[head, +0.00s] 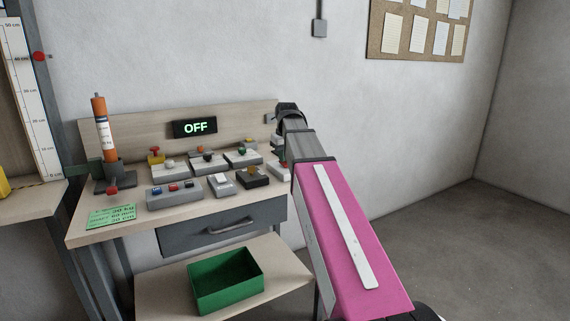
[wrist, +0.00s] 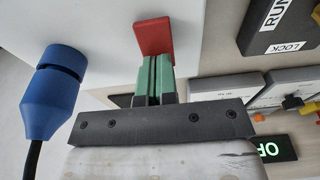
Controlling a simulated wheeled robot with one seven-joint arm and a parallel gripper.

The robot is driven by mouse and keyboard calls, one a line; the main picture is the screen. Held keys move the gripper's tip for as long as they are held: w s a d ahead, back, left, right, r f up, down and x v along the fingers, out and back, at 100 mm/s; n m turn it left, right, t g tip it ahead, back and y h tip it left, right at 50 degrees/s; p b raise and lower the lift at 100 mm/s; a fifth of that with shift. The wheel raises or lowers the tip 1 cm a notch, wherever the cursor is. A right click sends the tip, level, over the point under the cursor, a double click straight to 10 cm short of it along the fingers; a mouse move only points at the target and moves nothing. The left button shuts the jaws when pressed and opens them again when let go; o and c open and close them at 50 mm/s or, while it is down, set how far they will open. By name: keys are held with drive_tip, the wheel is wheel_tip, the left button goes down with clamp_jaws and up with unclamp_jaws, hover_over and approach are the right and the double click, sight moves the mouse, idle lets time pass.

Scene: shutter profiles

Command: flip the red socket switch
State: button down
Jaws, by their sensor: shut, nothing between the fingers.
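In the wrist view the red switch (wrist: 154,36) stands out as a flat red tab from the white socket housing (wrist: 105,25). My gripper (wrist: 155,62) is shut and empty, its green fingertips right at the lower edge of the red switch. They overlap it in the picture; I cannot tell whether they touch. A blue plug (wrist: 52,92) with a black cable sits in the socket to the left of the switch.
The display (head: 195,127) on the bench's back panel reads OFF. Several small switch boxes stand on the bench (head: 135,222), left of my arm. A green bin (head: 226,290) sits on the lower shelf. A panel marked RUN and LOCK (wrist: 280,28) is close on the right in the wrist view.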

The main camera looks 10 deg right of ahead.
drive_tip(key=shift+r, duration=3.5)
drive_tip(key=shift+s, duration=0.1)
